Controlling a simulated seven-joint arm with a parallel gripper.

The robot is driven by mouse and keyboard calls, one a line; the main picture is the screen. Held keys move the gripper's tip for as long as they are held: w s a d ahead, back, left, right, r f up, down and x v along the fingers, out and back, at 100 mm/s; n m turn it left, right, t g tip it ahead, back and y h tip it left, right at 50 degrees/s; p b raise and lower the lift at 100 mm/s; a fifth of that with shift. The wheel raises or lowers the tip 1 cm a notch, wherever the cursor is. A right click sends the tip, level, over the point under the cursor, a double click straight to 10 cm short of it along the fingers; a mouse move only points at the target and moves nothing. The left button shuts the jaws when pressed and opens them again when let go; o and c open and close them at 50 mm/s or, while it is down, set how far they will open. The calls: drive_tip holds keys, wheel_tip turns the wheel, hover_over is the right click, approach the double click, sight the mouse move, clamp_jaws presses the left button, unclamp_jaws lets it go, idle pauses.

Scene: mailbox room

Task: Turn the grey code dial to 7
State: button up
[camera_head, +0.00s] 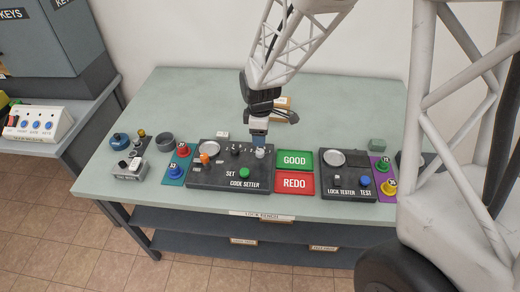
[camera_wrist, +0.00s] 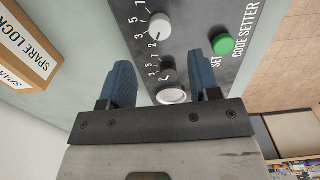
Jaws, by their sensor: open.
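The grey code dial (camera_head: 260,152) is a light round knob at the right of the dark code setter panel (camera_head: 243,180). It also shows in the wrist view (camera_wrist: 158,25), with white numerals on its left side. A dark mark sits at its lower edge, near what looks like a 2; I cannot tell the exact setting. A black dial (camera_head: 235,151) stands to its left. My gripper (camera_head: 258,139) is open and empty, over the panel's back edge close to the grey dial. In the wrist view the grey dial lies ahead of the blue fingertips (camera_wrist: 165,68), not visibly touched.
The green SET button (camera_head: 244,173) and an orange item (camera_head: 208,148) are on the panel. GOOD (camera_head: 295,160) and REDO (camera_head: 294,183) pads and the lock tester (camera_head: 348,184) are at right. A spare lock box (camera_wrist: 28,45) stands behind my gripper. The bench's back left is clear.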

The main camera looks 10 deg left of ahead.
sight(260, 151)
drive_tip(key=shift+f, duration=3.85)
drive_tip(key=shift+c, duration=0.5)
drive_tip(key=c, duration=0.8)
